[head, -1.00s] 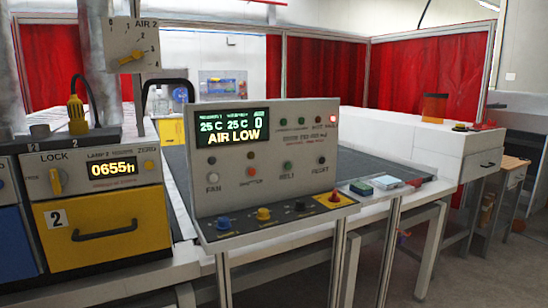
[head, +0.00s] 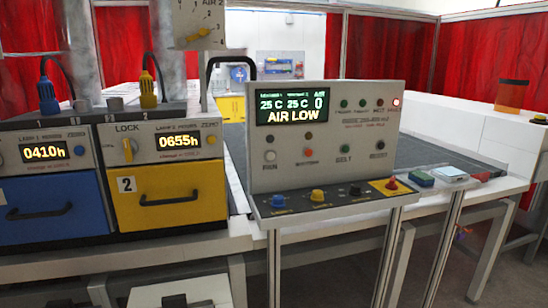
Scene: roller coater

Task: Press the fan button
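The fan button (head: 269,156) is a small pale round button above the label "FAN", at the lower left of the grey control panel (head: 351,110). The panel's green display (head: 292,103) reads 25 C, 25 C, 0 and "AIR LOW". A red light (head: 396,102) glows at the panel's upper right. Neither of my grippers shows in the head view.
A ledge with blue, yellow and black knobs and a red button (head: 391,184) juts out below the panel. Blue (head: 45,232) and yellow (head: 171,216) drawer units stand to the left. A dark conveyor bed (head: 430,152) lies behind. Open floor shows at lower right.

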